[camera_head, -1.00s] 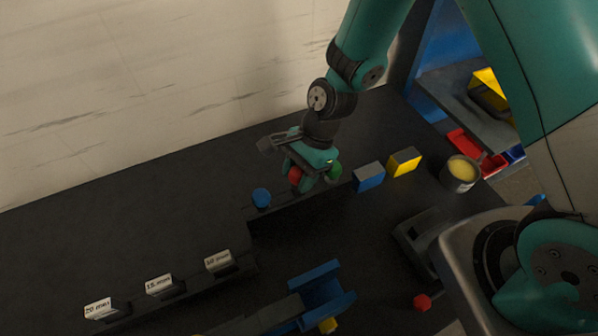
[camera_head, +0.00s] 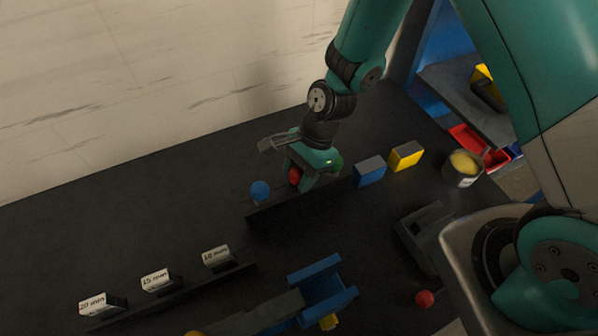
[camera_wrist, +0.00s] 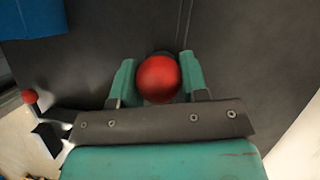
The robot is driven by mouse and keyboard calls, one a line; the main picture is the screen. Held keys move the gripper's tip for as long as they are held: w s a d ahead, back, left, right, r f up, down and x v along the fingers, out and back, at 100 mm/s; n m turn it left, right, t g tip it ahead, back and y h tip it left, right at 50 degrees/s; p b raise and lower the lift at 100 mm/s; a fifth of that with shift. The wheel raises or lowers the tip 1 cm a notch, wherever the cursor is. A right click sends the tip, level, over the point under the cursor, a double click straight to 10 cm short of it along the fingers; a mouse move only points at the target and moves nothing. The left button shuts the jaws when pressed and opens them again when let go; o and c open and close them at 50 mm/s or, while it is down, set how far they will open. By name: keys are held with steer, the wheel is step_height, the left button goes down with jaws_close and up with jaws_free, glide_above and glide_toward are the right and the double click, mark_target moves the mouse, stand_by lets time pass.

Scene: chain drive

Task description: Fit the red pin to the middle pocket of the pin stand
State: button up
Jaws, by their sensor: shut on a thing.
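The red pin (camera_head: 295,176) has a round red head. It sits between the two teal fingers of my gripper (camera_head: 304,182), which is shut on it. In the wrist view the red head of the pin (camera_wrist: 159,77) fills the gap between the fingers. The dark pin stand (camera_head: 300,208) runs below my gripper. A blue pin (camera_head: 260,190) stands at its left end. A green pin (camera_head: 336,163) shows partly behind my gripper on the right. The red pin's lower end and the middle pocket are hidden, so I cannot tell whether the pin is seated.
A blue block (camera_head: 370,172) and a yellow block (camera_head: 406,157) stand to the right, with a tin (camera_head: 464,168) beyond. A rack with white labels (camera_head: 155,280) lies front left. A blue holder (camera_head: 322,285) and a red knob (camera_head: 424,299) are in front.

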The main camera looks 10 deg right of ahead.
steer(key=shift+f, duration=0.25)
steer(key=o, duration=1.2)
steer(key=b+v, duration=0.2)
steer(key=v, duration=1.5)
steer(key=shift+d+r+b, duration=0.1)
steer(key=shift+r+b, duration=0.2)
steer(key=shift+b, duration=0.05)
steer(key=s+r+n, duration=0.2)
steer(key=s+n, duration=0.1)
steer(key=s+r+n+t+b, duration=0.1)
steer(key=s+r+n, duration=0.1)
steer(key=s+n, duration=0.1)
steer(key=s+a+r+n, duration=0.1)
steer(key=s+r+n, duration=0.1)
steer(key=n, duration=0.3)
steer(key=shift+s+t+b, duration=0.3)
steer(key=shift+s, duration=0.3)
steer(key=s+n, duration=0.2)
steer(key=n, duration=0.1)
steer(key=s+r+n, duration=0.1)
steer(key=s+n, duration=0.4)
steer(key=n, duration=0.1)
steer(key=shift+s+d+r+t+b, duration=0.15)
steer(key=shift+d+r+t+b, duration=0.15)
steer(key=shift+t+b, duration=0.1)
steer(key=shift+c, duration=0.4)
